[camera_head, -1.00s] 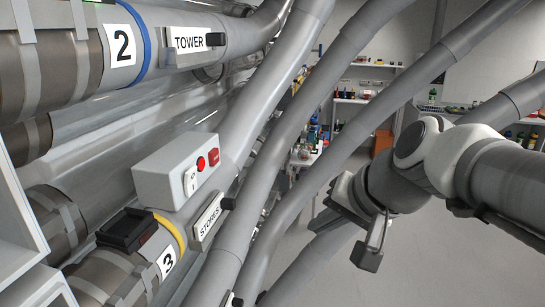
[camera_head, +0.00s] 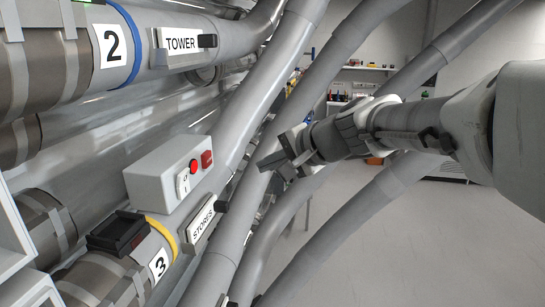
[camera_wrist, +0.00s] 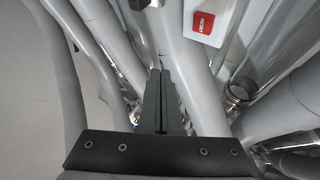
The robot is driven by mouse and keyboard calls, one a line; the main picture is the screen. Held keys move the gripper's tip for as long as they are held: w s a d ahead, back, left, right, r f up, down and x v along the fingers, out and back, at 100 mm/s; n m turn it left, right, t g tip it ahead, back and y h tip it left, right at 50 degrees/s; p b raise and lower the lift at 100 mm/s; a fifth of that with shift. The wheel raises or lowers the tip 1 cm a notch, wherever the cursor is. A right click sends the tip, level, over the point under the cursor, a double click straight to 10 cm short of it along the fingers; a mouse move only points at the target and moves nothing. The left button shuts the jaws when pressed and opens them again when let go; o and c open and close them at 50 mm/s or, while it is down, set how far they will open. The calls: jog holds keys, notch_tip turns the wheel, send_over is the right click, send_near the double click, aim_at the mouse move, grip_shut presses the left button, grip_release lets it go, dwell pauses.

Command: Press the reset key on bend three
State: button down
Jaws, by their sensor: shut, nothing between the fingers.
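Bend three is the grey tube with a yellow band, the number 3 label (camera_head: 159,264) and a STORES plate (camera_head: 201,219). A pale grey control box (camera_head: 150,182) sits on it. Its face has a white rocker switch (camera_head: 183,183), a round red button or lamp (camera_head: 193,166) and a square red reset key (camera_head: 207,158). In the wrist view the key (camera_wrist: 203,24) reads RESET, at the upper right, on the box face. My gripper (camera_head: 272,160) is shut and empty, right of the box and apart from it. Its fingers (camera_wrist: 160,74) point up in the wrist view, left of and below the key.
Tube two (camera_head: 110,45) with a blue band and a TOWER plate (camera_head: 180,42) runs above. Several thick grey bent tubes (camera_head: 262,90) pass between and behind the box and my gripper. Open floor (camera_head: 430,230) lies at the lower right. Shelves stand at the back.

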jog(key=p, duration=0.3)
send_near(211, 163)
jog(key=shift+w+d+f+x, duration=0.1)
jog(key=shift+d+x, duration=0.05)
jog(key=shift+x, duration=0.75)
jog(key=shift+w+d+f+x, duration=0.1)
jog(key=shift+d+x, duration=0.05)
jog(key=shift+x, duration=0.7)
jog(key=shift+w+d+f+x, duration=0.1)
jog(key=shift+d+x, duration=0.05)
jog(key=shift+x, duration=0.75)
jog(key=shift+a, duration=0.1)
jog(key=shift+a, duration=0.3)
jog(key=shift+a, duration=0.45)
jog(key=shift+d, duration=0.15)
dwell(0.4)
jog(key=shift+d+b, duration=0.45)
jog(key=shift+d, duration=0.25)
